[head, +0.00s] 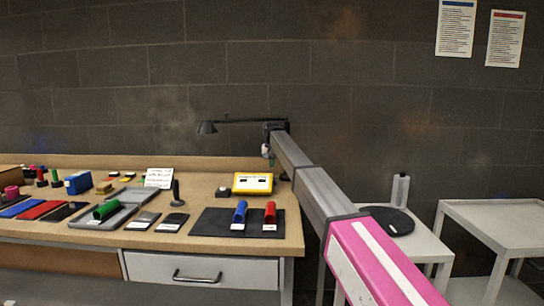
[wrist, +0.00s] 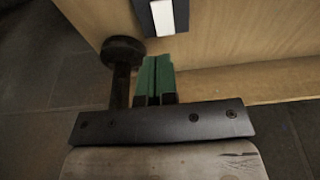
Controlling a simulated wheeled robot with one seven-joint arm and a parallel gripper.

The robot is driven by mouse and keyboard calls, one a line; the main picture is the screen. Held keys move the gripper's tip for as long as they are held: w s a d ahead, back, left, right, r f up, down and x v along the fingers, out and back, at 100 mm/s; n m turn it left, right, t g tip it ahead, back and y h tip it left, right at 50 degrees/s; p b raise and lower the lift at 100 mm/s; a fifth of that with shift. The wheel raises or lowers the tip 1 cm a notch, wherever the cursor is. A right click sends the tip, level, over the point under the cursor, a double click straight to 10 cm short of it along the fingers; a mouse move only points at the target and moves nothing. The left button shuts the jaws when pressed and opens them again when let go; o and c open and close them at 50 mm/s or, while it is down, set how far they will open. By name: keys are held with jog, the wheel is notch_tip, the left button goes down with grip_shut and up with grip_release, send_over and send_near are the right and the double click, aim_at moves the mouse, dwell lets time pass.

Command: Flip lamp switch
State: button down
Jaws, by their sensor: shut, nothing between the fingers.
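A dark plate with a white rocker, which looks like the switch (wrist: 163,17), is at the top edge of the wrist view, on a wooden surface and partly cut off. My gripper (wrist: 155,78) has green fingers, shut together and empty. They point toward the plate, with a visible gap between in the picture. In the head view my gripper (head: 270,158) is small, near the bench's back right corner.
The bench (head: 290,225) holds a yellow box (head: 252,183), a black mat (head: 215,216) with blue and red cylinders, and several tools. A dark round-headed post (wrist: 122,52) stands left of my fingers. White carts (head: 490,215) stand to the right.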

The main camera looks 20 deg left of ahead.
jog(key=shift+w+f, duration=0.25)
jog(key=shift+f, duration=0.9)
jog(key=shift+w+f, duration=0.2)
jog(key=shift+f, duration=0.9)
jog(key=shift+f, duration=0.35)
jog(key=shift+s+d+r, duration=0.1)
jog(key=shift+s+r, duration=0.1)
jog(key=shift+s, duration=0.5)
jog(key=shift+r, duration=0.2)
